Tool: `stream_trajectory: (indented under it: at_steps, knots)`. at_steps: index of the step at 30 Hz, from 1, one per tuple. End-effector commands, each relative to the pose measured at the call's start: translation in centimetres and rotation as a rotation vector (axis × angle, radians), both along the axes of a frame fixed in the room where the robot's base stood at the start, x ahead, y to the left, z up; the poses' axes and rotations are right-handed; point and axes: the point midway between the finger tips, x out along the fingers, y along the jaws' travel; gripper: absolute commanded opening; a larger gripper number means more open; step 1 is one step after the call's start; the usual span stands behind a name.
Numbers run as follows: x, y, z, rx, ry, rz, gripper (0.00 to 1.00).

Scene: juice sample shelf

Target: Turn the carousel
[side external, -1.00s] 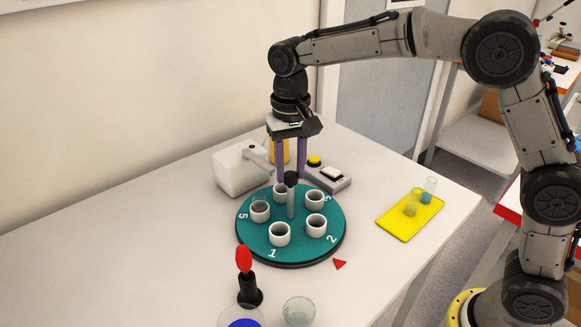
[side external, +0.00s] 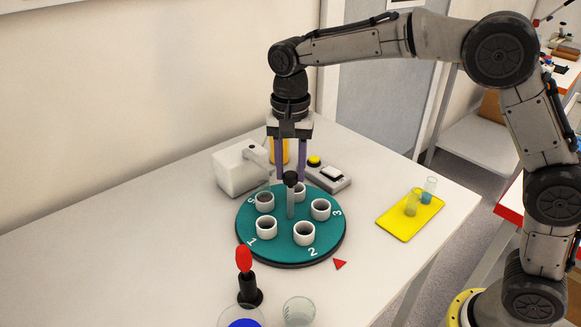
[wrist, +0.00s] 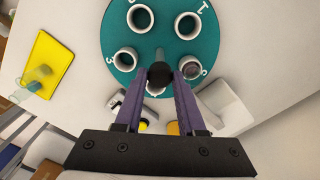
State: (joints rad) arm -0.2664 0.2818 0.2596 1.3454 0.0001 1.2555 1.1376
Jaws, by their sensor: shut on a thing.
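The carousel (side external: 275,247) is a teal round plate with several white cups and painted numbers. A grey post with a black knob (side external: 291,178) rises from its middle. The numbers 1 and 2 face the front, and 3 is at the right. The red triangle (side external: 339,264) on the table lies off the front-right rim, between 2 and 3 and nearer 2. My gripper (side external: 290,179) points straight down with its purple fingers shut on the black knob. The wrist view shows the knob (wrist: 160,75) between both fingertips. The fifth cup is partly hidden behind the fingers and post.
A white box-shaped device (side external: 238,170) and a yellow cylinder (side external: 279,150) stand behind the carousel. A button box (side external: 328,174) is at the back right. A yellow tray (side external: 400,220) holds small glasses. A red-topped black stand (side external: 249,290) and a glass (side external: 299,312) are in front.

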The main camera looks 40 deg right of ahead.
Motion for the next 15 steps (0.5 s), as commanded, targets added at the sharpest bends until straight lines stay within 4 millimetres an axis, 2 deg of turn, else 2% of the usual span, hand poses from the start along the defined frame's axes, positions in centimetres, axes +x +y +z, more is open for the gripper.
stream_trajectory:
  at_steps: [15]
  knots:
    - [0.07, 0.02, 0.27, 0.001, -0.007, -0.228, 0.0]
